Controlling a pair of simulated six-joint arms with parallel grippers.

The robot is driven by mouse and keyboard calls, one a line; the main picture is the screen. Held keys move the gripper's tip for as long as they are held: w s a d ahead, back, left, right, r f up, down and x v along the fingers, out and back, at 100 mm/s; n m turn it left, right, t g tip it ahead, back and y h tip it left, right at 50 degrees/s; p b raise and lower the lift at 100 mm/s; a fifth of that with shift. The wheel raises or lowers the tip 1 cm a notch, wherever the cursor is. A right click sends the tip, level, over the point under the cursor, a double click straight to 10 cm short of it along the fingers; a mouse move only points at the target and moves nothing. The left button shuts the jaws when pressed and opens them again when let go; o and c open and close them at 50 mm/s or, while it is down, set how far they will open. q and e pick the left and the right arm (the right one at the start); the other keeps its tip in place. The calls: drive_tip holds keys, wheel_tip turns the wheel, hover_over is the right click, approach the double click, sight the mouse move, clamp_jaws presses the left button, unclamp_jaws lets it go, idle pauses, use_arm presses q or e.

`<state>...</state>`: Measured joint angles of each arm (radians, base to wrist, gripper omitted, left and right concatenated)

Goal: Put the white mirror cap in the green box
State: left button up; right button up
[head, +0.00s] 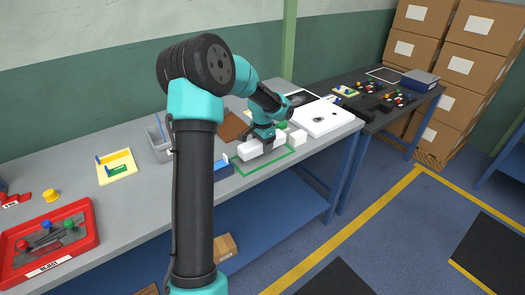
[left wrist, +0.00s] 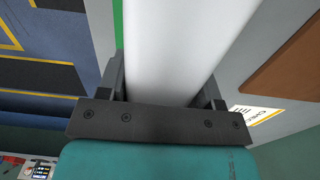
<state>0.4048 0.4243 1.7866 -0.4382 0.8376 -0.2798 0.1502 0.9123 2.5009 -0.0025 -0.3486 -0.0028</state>
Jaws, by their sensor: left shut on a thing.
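The white mirror cap (head: 249,151) is a long, smooth, white piece with a rounded surface. My left gripper (head: 267,140) is shut on it from above. In the left wrist view the cap (left wrist: 175,50) fills the space between the two fingers. The green box (head: 271,164) is a green outline on the grey table, and in the head view the cap is within or just over it. A strip of green (left wrist: 118,25) shows beside the cap in the left wrist view. I cannot tell whether the cap touches the table. My right gripper is not in view.
A small white block (head: 298,138) is right of the cap, with a white panel (head: 322,117) behind. A blue bin (head: 222,169) stands left of the outline. Farther left are a grey bin (head: 158,142), a yellow tray (head: 117,168) and a red tray (head: 88,226).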

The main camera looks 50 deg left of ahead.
use_arm(q)
drive_tip(key=shift+w+a+f, duration=0.3)
drive_tip(key=shift+a, duration=0.05)
drive_tip(key=shift+f, duration=1.5)
drive_tip(key=shift+f, duration=0.15)
drive_tip(key=o, duration=1)
wheel_tip(320, 180, up, 12)
drive_tip(key=shift+r, duration=0.15)
